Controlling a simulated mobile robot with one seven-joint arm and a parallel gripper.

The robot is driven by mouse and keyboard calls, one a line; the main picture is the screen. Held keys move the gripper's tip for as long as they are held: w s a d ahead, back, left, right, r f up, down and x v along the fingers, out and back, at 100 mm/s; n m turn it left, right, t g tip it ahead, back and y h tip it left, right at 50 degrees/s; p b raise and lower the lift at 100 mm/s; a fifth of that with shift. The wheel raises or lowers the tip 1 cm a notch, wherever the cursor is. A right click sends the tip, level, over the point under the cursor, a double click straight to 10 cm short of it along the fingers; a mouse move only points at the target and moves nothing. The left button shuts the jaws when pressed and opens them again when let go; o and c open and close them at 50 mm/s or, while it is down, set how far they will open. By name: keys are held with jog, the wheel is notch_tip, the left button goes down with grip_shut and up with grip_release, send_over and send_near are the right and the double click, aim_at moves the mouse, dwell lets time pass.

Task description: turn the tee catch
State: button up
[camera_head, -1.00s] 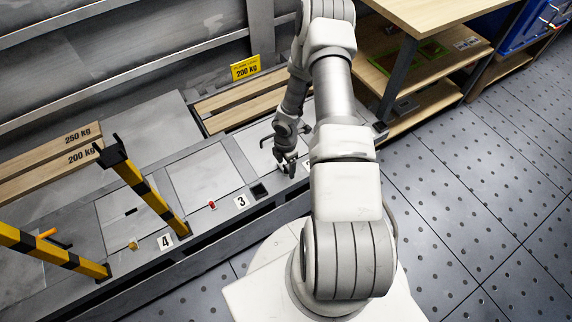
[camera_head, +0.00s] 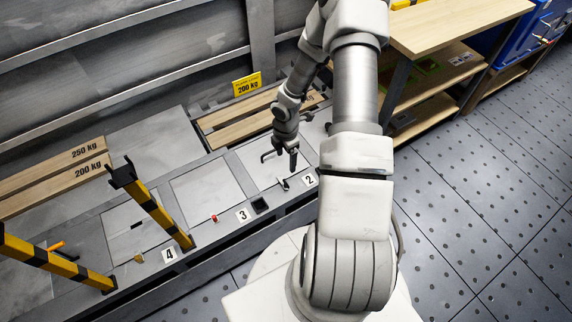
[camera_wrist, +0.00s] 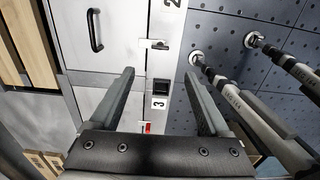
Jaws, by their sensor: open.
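The tee catch appears to be the small bright metal piece (camera_head: 284,184) on the front strip beside label 2. In the wrist view a small metal catch (camera_wrist: 148,44) shows at the panel edge, ahead of the fingertips. My gripper (camera_head: 292,161) hangs above and slightly behind it in the head view, apart from it. The exact turn of the catch is too small to tell.
A black bar handle (camera_wrist: 95,30) stands on the nearby panel. A black square (camera_head: 260,205), a red knob (camera_head: 214,218) and a brass-coloured knob (camera_head: 138,257) lie along the strip to the left. Yellow-black posts (camera_head: 158,212) rise at left. A wooden shelf unit (camera_head: 440,110) stands at right.

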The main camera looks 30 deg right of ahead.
jog(key=shift+r+p, duration=0.35)
jog(key=shift+r, duration=1.35)
